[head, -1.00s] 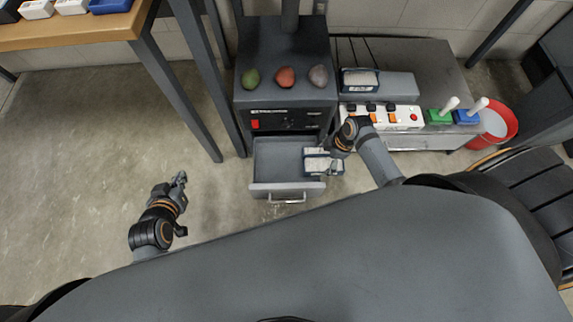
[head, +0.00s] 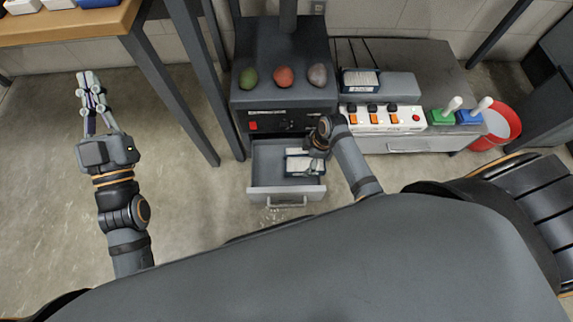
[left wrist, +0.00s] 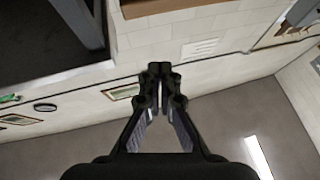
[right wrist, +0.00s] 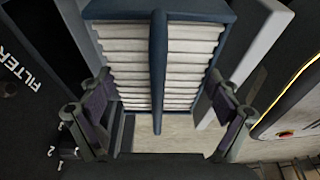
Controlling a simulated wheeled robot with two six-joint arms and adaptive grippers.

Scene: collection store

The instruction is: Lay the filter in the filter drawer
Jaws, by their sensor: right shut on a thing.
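The filter, white pleats in a dark blue frame, shows in the head view (head: 304,162) and fills the upper middle of the right wrist view (right wrist: 185,70). My right gripper (head: 317,150) is shut on it and holds it over the right part of the filter drawer. The grey filter drawer (head: 262,175) is pulled open below the dark machine; its left part is bare. Whether the filter touches the drawer floor cannot be told. My left gripper (head: 90,78) is away at the left, empty; its fingertips (left wrist: 160,68) meet in the left wrist view.
The dark machine (head: 285,100) carries three coloured egg-shaped objects. Right of it, a low bench holds another pleated block (head: 360,80), a white switch panel (head: 385,117) and green and blue levers. A red bucket (head: 513,125) stands farther right. Floor at left is clear.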

